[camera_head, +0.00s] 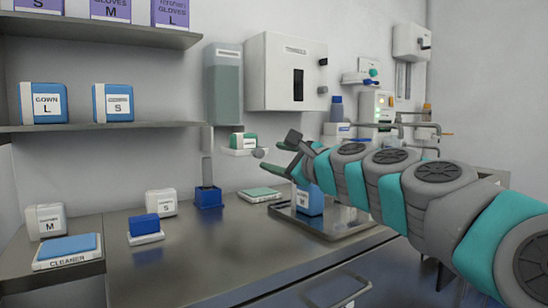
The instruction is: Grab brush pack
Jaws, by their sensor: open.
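No label in view clearly reads "brush". A small green-and-white pack (243,141) sits on a small white wall holder under the tall dispenser; its label is too small to read. My gripper (279,155) is open, with its fingers pointing left toward this pack. The fingers look apart from it, with nothing visible between them. A blue block on a white base (145,228) lies on the steel counter at the left front, away from my gripper. I cannot tell which of these is the brush pack.
The steel counter (225,255) has free room in the middle. A metal tray (325,222) with a blue pack (310,203) lies below my arm. A blue holder (208,196), a green flat pack (260,194) and a cleaner pad (68,250) also lie there. Shelves hold boxes at left.

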